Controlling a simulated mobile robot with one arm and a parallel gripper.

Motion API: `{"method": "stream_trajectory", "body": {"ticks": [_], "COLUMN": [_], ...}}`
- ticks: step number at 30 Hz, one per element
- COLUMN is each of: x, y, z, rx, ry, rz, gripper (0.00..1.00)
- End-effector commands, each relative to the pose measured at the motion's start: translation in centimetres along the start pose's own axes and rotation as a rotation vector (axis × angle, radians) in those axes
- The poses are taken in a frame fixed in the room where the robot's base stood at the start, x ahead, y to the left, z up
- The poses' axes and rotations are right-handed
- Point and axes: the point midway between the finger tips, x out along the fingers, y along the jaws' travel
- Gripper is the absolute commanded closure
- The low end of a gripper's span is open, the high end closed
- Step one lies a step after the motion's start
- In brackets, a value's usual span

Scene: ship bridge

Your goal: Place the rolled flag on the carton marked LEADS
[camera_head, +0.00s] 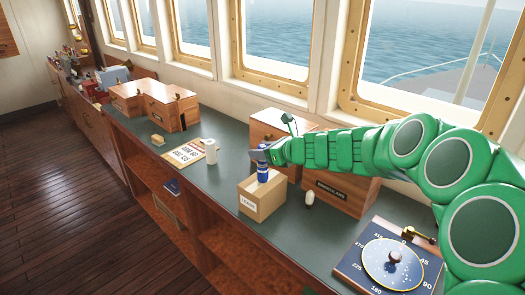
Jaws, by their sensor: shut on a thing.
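The carton marked LEADS (262,202) is a small brown box on the green counter, with a white label on its front left side. My gripper (262,155) is at the end of the green arm, over the carton. It is shut on the rolled flag (263,174), a small upright blue roll with a white band. The flag's lower end is at the carton's top; I cannot tell whether it touches. The gripper hides the flag's upper part.
A white cylinder (211,151) and a printed sheet (185,153) lie left of the carton. A wooden box marked BINOCULARS (338,195) stands to the right, with a small pale object (309,198) before it. A compass-like dial (392,262) is at front right.

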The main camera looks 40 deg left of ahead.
Motion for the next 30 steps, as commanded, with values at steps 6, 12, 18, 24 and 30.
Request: {"method": "stream_trajectory", "body": {"ticks": [6, 12, 18, 24, 30], "x": [0.0, 0.0, 0.0, -0.1, -2.1], "y": [0.0, 0.0, -0.1, -0.1, -0.1], "z": [0.0, -0.1, -0.1, 0.1, 0.2], "rx": [0.000, 0.000, 0.000, -0.001, 0.000], "ry": [-0.001, 0.000, 0.000, -0.001, -0.002], "rz": [-0.001, -0.001, -0.002, -0.002, -0.003], "gripper": [0.88, 0.37, 0.31, 0.31, 0.31]}}
